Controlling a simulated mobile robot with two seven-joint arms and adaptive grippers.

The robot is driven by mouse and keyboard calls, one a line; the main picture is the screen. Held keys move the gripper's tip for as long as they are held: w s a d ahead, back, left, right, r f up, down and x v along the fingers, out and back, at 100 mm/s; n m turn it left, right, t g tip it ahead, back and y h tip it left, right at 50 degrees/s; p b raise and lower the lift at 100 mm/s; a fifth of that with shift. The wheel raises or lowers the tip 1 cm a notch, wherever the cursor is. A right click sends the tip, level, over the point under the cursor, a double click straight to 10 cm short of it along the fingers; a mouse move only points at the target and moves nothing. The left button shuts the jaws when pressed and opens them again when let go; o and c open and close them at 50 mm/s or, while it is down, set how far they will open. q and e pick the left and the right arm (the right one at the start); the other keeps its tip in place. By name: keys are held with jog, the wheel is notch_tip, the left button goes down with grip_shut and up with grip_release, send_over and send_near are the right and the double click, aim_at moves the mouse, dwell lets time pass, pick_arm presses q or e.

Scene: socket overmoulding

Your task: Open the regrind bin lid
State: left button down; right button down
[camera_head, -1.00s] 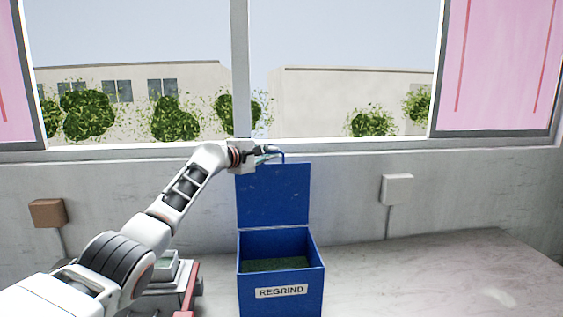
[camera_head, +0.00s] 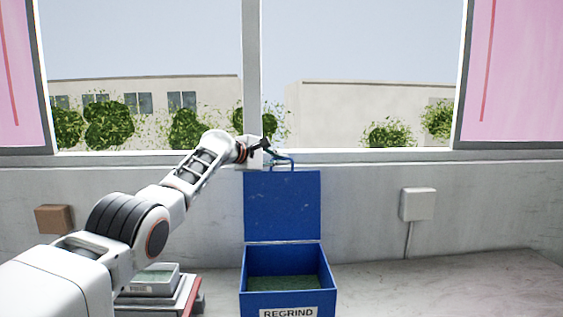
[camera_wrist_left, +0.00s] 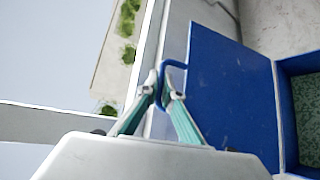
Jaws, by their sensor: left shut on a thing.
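The blue regrind bin (camera_head: 288,297) stands on the bench with a "REGRIND" label on its front. Its lid (camera_head: 283,207) stands upright at the back, so the bin is open and green granules (camera_head: 285,283) show inside. My left gripper (camera_head: 274,154) is at the lid's top edge, shut on the blue lid handle (camera_head: 291,162). In the left wrist view, the two fingers (camera_wrist_left: 160,92) meet around the handle (camera_wrist_left: 174,64), with the lid (camera_wrist_left: 222,88) beside them. My right gripper is not in view.
A grey tray on a red-edged stand (camera_head: 152,282) is at the left, under my left arm. A wall with a white box (camera_head: 417,204) and a brown box (camera_head: 54,219) runs behind the bench. The bench (camera_head: 440,275) right of the bin is clear.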

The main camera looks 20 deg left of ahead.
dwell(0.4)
pick_arm(q)
jog(key=c, duration=2.5)
grip_release()
jog(key=shift+w, duration=0.1)
jog(key=shift+a, duration=0.15)
